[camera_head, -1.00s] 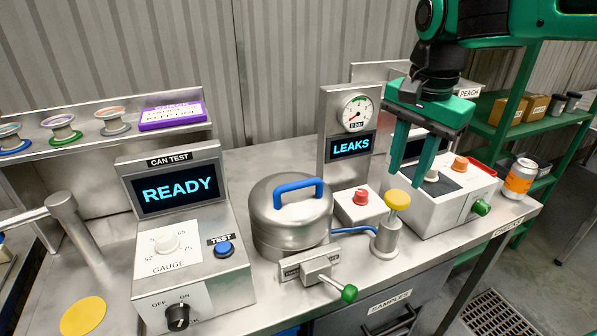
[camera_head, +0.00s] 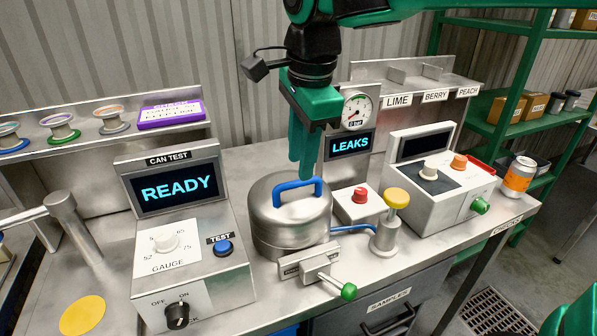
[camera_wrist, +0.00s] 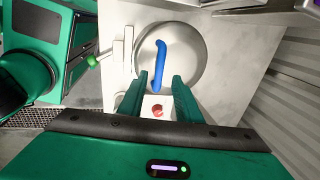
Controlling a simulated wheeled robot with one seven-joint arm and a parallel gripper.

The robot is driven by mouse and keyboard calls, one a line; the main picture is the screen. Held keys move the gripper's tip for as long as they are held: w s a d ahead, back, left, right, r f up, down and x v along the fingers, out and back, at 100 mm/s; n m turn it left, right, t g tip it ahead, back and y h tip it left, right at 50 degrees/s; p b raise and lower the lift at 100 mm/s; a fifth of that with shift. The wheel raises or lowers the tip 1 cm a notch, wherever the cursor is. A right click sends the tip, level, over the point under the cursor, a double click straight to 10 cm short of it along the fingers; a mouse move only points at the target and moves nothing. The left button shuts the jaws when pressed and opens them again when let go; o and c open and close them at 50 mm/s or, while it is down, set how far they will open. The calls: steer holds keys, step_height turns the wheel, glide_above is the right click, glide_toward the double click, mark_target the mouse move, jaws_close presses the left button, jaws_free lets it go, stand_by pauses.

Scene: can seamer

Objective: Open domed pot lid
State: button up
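The domed pot lid (camera_head: 272,215) is brushed metal and sits level on the round pot (camera_head: 290,242), on the steel bench. A blue bar handle (camera_head: 297,188) arches over its top. My gripper (camera_head: 301,172) points down just above and behind the handle in the head view. In the wrist view the fingers of my gripper (camera_wrist: 157,84) are apart with nothing clamped between them. There the blue handle (camera_wrist: 159,62) runs from the lid's middle toward the gap between the fingertips. Whether the fingers touch the handle cannot be told.
A red button box (camera_head: 357,206) and a yellow-topped post (camera_head: 396,200) stand right of the pot. A lever with a green knob (camera_head: 348,291) is in front. The CAN TEST console (camera_head: 182,250) is at left. A LEAKS display and gauge (camera_head: 355,112) stand behind.

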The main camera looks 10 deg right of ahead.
mark_target(299, 182)
steer(key=shift+w+a+f, duration=0.1)
steer(key=shift+w+f, duration=0.1)
steer(key=shift+f, duration=0.9)
steer(key=shift+w+f, duration=0.2)
steer(key=shift+f, duration=0.85)
jaws_close()
